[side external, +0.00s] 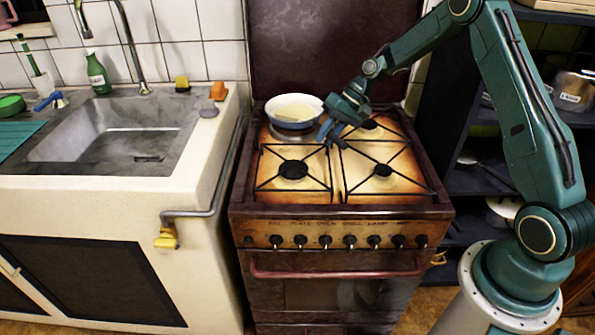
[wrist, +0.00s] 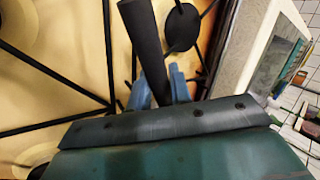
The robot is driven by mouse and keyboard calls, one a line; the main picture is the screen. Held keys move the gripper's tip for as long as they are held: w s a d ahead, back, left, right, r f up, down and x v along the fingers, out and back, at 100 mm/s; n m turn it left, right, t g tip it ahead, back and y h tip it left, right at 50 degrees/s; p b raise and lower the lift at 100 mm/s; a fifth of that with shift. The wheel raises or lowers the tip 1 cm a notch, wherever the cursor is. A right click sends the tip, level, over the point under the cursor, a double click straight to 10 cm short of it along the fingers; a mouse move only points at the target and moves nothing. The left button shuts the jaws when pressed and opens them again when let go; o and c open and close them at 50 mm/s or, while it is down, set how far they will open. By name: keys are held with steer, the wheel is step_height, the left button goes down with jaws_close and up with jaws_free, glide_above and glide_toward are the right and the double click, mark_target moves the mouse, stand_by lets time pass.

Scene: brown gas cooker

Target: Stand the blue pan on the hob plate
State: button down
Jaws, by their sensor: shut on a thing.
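My gripper (side external: 328,131) is at the pan's right front side. In the wrist view the blue fingers of my gripper (wrist: 160,90) are closed around a dark handle (wrist: 143,40). The pan's bowl is not seen there.
Black grates cover the burners, with a front left burner (side external: 293,169) and a front right burner (side external: 382,170) free. A sink (side external: 110,130) stands to the left. A dark lid (side external: 330,50) rises behind the cooker.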

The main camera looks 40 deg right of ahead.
steer(key=shift+f, duration=0.25)
stand_by(0.5)
steer(key=c, duration=1.2)
jaws_free()
steer(key=shift+c, duration=0.2)
steer(key=shift+o, duration=0.3)
steer(key=shift+s+f, duration=0.1)
steer(key=shift+f, duration=0.05)
steer(key=v, duration=0.8)
